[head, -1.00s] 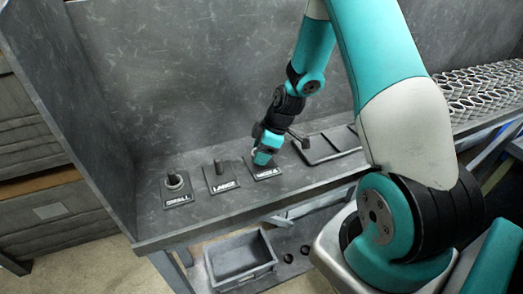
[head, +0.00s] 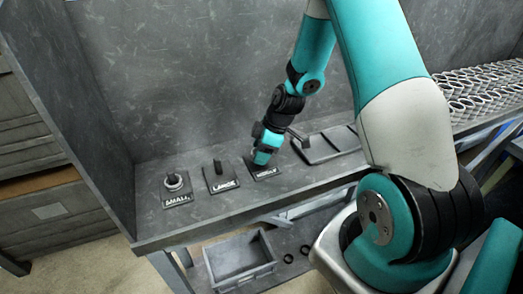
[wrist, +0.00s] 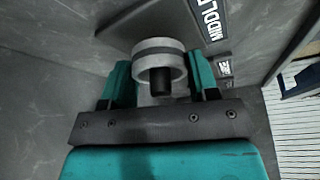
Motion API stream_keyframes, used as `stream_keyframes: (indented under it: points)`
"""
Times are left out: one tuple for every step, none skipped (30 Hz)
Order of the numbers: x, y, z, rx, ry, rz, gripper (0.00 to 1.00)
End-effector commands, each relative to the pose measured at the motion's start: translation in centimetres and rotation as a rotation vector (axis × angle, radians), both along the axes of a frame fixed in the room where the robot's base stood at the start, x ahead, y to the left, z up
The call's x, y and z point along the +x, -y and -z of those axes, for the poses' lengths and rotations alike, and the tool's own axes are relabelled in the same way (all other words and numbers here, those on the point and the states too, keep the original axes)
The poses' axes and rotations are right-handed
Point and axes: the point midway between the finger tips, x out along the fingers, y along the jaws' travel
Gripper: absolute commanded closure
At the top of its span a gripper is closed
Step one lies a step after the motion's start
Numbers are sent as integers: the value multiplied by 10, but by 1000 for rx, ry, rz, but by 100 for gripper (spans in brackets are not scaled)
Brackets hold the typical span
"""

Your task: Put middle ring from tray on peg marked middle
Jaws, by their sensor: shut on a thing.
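The middle ring (wrist: 158,47), pale with a dark band, is held between the two teal fingers of my gripper (wrist: 160,85) in the wrist view. The dark tip of a peg (wrist: 160,78) shows within the ring's opening; how far down the ring sits is unclear. The plate with the middle label (wrist: 211,22) lies just beyond. In the head view my gripper (head: 262,158) is over the middle plate (head: 268,174) and hides the peg and ring. The dark tray (head: 325,147) lies to its right, partly behind my arm.
The small plate (head: 177,197) has a ring on its peg. The large plate's peg (head: 218,167) looks bare. A side wall (head: 85,120) bounds the bench at left. Many metal rings (head: 480,88) lie at right. A grey bin (head: 240,262) stands below the bench.

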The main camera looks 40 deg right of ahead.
Motion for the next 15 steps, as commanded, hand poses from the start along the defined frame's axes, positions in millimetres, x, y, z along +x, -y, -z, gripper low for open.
stream_keyframes:
  points:
    - [0,0,0,0,0,0,72]
    - [0,0,0,0,0,0,72]
    - [0,0,0,0,0,0,72]
    - [0,0,1,0,0,0,72]
    - [0,0,1,0,0,0,72]
    - [0,0,2,0,0,0,72]
    - [0,0,2,0,0,0,72]
    - [0,0,3,0,0,0,72]
    - [0,0,4,0,0,0,72]
    - [0,0,4,-1,1,0,72]
    - [0,0,5,-1,1,0,72]
    - [0,0,6,-1,1,0,72]
    - [0,0,6,-1,1,0,72]
    - [0,0,7,-1,1,0,72]
    - [0,0,8,-1,1,0,72]
